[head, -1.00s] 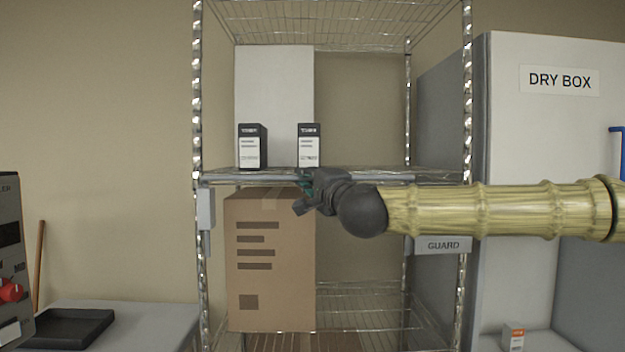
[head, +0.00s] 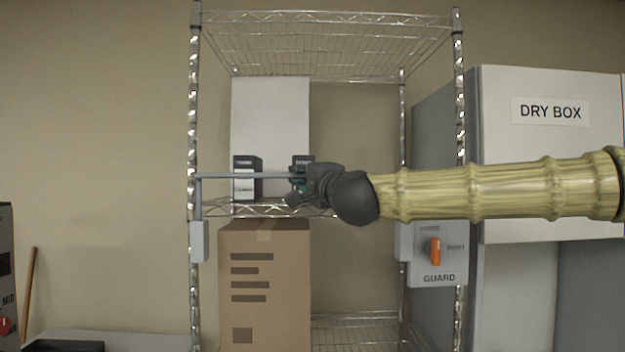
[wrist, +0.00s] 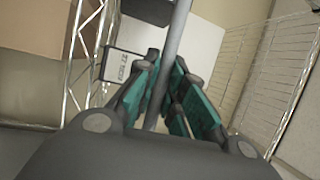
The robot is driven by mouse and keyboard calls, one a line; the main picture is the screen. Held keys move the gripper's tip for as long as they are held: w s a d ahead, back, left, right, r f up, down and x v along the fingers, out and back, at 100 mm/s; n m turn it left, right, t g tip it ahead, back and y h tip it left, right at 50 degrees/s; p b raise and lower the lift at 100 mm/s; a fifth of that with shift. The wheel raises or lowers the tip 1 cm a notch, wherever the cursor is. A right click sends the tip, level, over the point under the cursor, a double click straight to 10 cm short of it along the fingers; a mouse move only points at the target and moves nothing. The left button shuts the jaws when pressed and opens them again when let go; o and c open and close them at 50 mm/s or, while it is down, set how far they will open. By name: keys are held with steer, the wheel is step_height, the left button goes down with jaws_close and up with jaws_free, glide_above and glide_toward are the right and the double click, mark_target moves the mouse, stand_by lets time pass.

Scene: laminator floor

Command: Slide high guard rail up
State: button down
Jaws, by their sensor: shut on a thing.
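The guard rail (head: 232,175) is a thin grey horizontal bar across the front of the wire rack. In the head view it stands above the middle shelf's front edge, in front of the small dark boxes. My gripper (head: 299,178) is shut on the rail near the rack's middle. In the wrist view the rail (wrist: 174,55) runs between the teal finger pads of my gripper (wrist: 172,92). The rail's right part is hidden behind my arm in the head view.
Two dark labelled boxes, the left one (head: 247,178) clearer, stand on the middle shelf (head: 265,209). A large carton (head: 265,290) is below. A GUARD panel (head: 438,255) with an orange knob is on the right post. The dry box (head: 545,150) stands right of the rack.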

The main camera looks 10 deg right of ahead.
steer(key=shift+d+r, duration=0.1)
steer(key=shift+r, duration=0.3)
steer(key=c, duration=1.5)
jaws_free()
steer(key=shift+f, duration=0.1)
steer(key=shift+s+f, duration=0.1)
steer(key=shift+s+f, duration=0.1)
steer(key=shift+s, duration=0.15)
steer(key=v, duration=1.1)
steer(key=shift+s, duration=0.2)
